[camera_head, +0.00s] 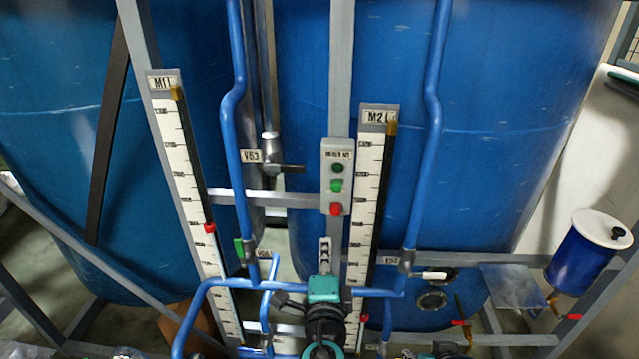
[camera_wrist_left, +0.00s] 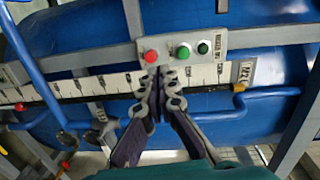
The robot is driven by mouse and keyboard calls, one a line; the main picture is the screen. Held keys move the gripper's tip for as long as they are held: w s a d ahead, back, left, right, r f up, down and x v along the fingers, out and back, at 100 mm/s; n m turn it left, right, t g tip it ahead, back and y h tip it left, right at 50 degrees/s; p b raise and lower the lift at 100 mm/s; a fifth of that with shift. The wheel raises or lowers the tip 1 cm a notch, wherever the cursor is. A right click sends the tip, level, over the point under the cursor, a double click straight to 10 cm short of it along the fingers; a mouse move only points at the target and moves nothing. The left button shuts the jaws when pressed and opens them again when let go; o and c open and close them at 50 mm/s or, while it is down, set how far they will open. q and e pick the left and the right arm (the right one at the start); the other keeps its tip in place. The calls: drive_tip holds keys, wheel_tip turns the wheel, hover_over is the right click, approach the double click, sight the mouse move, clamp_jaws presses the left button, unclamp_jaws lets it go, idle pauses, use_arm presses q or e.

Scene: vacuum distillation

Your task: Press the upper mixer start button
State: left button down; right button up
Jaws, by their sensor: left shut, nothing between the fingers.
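A grey control box labelled as a mixer box (camera_head: 327,146) is fixed to a grey upright post. It carries a dark green upper button (camera_head: 337,167), a brighter green middle button (camera_head: 336,185) and a red lower button (camera_head: 336,209). In the left wrist view the buttons run sideways: red (camera_wrist_left: 151,56), green (camera_wrist_left: 183,52), dark green (camera_wrist_left: 203,48). My left gripper (camera_head: 324,242) is shut and empty, below the box in the head view. In the left wrist view its fingertips (camera_wrist_left: 154,70) appear near the red button; contact cannot be told.
Scale boards M1 (camera_head: 167,117) and M2 (camera_head: 373,147) stand on either side of the box. Blue pipes (camera_head: 228,130) (camera_head: 432,130) run vertically, with a valve handle (camera_head: 290,168) left of the box. Large blue tanks (camera_head: 480,100) stand behind.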

sight(336, 186)
use_arm(q)
drive_tip(key=r, duration=0.1)
drive_tip(key=d+m, duration=0.1)
drive_tip(key=r+h, duration=0.1)
drive_tip(key=shift+s+d+r+t+p, duration=0.3)
drive_tip(key=shift+s+d+r+p, duration=0.05)
drive_tip(key=shift+d+p, duration=0.05)
use_arm(e)
drive_tip(key=shift+s+a+r, duration=0.15)
drive_tip(key=shift+a+r, duration=0.05)
drive_tip(key=shift+r, duration=0.2)
drive_tip(key=shift+s+a+r, duration=0.15)
drive_tip(key=shift+r, duration=0.25)
use_arm(q)
drive_tip(key=w, duration=1.4)
use_arm(e)
drive_tip(key=shift+r, duration=0.15)
